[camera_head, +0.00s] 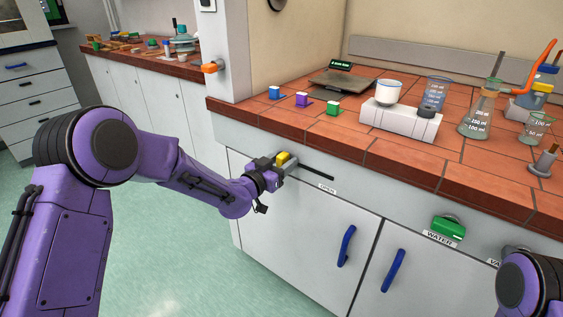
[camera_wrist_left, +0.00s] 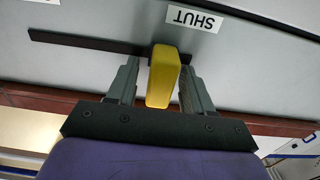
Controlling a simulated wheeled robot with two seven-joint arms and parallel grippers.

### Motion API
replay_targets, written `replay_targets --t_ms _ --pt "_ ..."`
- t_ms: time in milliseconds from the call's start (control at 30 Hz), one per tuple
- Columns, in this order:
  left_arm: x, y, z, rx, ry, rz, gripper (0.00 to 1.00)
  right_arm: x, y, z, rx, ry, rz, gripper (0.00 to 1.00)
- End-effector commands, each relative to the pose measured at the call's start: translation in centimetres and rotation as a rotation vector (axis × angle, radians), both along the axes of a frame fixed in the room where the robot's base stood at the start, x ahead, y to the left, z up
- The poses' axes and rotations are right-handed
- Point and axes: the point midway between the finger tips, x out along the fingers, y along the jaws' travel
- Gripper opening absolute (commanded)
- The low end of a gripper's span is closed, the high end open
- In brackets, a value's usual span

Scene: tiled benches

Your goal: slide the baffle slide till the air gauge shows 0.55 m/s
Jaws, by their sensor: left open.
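The baffle slide's yellow knob (camera_head: 283,158) sits on a dark slot (camera_head: 318,172) in the white bench front, below the tiled top. My left gripper (camera_head: 275,168) is at the knob. In the left wrist view the knob (camera_wrist_left: 163,78) stands between the two open fingers (camera_wrist_left: 158,85), close to the right one; contact is unclear. The knob is near the slot's end by the SHUT label (camera_wrist_left: 194,19), and the bare slot runs left there. A label (camera_head: 327,188) lies under the slot's other end. A dark round rim (camera_head: 277,4) is cut off at the top; no reading shows.
Several cubes, a scale with a small display (camera_head: 340,65), a white device (camera_head: 400,121) and glassware stand on the tiled bench (camera_head: 400,160). Blue handles (camera_head: 346,246) and a green WATER knob (camera_head: 448,229) stick out below. My right arm shows at lower right. Floor at left is clear.

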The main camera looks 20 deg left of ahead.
Motion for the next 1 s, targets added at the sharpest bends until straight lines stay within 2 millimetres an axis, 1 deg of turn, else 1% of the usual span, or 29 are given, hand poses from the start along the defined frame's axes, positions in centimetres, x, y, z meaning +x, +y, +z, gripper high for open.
replay_targets --t_ms 133,167,200,267,300,467,567,700,800,900,1000 --pt "0.0 0.0 0.0 -0.001 0.0 0.0 0.51 0.0 0.0 0.0 0.0 0.0 0.0 0.0" --pt "0.0 0.0 0.0 -0.001 0.0 0.0 0.45 0.0 0.0 0.0 0.0 0.0 0.0 0.0" --pt "0.0 0.0 0.0 -0.001 0.0 0.0 0.32 0.0 0.0 0.0 0.0 0.0 0.0 0.0" --pt "0.0 0.0 0.0 -0.001 0.0 0.0 0.12 0.0 0.0 0.0 0.0 0.0 0.0 0.0" --pt "0.0 0.0 0.0 -0.001 0.0 0.0 0.0 0.0 0.0 0.0 0.0 0.0 0.0 0.0" --pt "-0.1 -0.2 0.0 -0.002 0.001 0.0 0.0 0.0 0.0 0.0 0.0 0.0 0.0 0.0" --pt "-0.6 -1.7 0.0 -0.002 0.0 -0.004 0.0 0.0 0.0 0.0 0.0 0.0 0.0 0.0" --pt "-1.8 -4.9 0.0 -0.002 0.001 -0.006 0.0 0.0 0.0 -0.1 0.0 0.0 0.0 0.0" --pt "-2.4 -6.8 0.1 -0.002 0.0 -0.004 0.0 0.0 0.0 0.0 0.0 0.0 0.0 0.0" --pt "-2.9 -7.9 0.1 0.0 -0.001 -0.002 0.0 0.0 0.0 0.0 0.0 0.0 0.0 0.0" --pt "-3.0 -8.3 0.0 -0.001 -0.001 0.0 0.0 0.0 0.0 0.0 0.0 0.0 0.0 0.0"
